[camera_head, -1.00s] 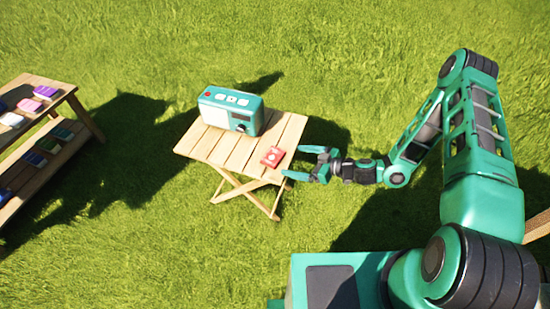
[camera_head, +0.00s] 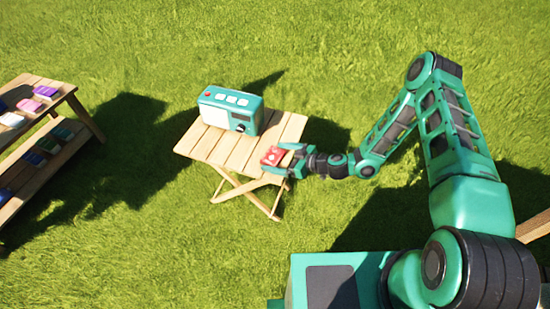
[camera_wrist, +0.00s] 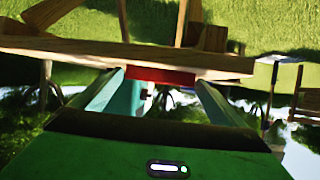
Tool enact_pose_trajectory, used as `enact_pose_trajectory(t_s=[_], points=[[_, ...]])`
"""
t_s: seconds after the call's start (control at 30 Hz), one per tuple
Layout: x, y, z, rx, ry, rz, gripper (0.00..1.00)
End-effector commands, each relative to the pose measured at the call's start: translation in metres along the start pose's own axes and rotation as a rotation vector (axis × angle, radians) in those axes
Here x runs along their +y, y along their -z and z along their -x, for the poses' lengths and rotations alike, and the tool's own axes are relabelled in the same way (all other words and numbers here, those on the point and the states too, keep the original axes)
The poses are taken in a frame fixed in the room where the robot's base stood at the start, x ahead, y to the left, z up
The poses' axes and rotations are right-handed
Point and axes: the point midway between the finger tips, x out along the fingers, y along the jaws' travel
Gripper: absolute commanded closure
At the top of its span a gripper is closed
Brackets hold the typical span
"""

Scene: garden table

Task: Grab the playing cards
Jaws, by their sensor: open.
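The playing cards (camera_head: 271,156) are a small red box with white marks on top, lying near the right edge of the small wooden table (camera_head: 222,147). In the wrist view the red box (camera_wrist: 160,76) shows between the fingertips, at the edge of the tabletop. My gripper (camera_head: 275,158) is open, with its fingers on either side of the box. In the wrist view my gripper (camera_wrist: 158,88) has one finger left and one right of the box. I cannot tell whether either finger touches it.
A teal and white radio (camera_head: 231,110) stands at the back of the same table. A wooden shelf (camera_head: 66,88) with several small coloured boxes stands at the far left. Grass (camera_head: 350,60) surrounds the table.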

Motion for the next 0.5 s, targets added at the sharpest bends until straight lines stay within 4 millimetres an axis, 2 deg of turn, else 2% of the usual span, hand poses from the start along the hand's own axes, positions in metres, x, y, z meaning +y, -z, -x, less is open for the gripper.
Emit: enact_pose_trajectory(t_s=[0.07, 0.2, 0.27, 0.5], points=[[0.0001, 0.0, 0.0002, 0.0, 0.0, 0.0, 0.06], [0.0002, 0.0, 0.0004, 0.0, 0.0, 0.0, 0.4], [0.0002, 0.0, 0.0004, 0.0, 0.0, 0.0, 0.52], [0.0003, 0.0002, 0.0006, 0.0, 0.0, 0.0, 0.52]])
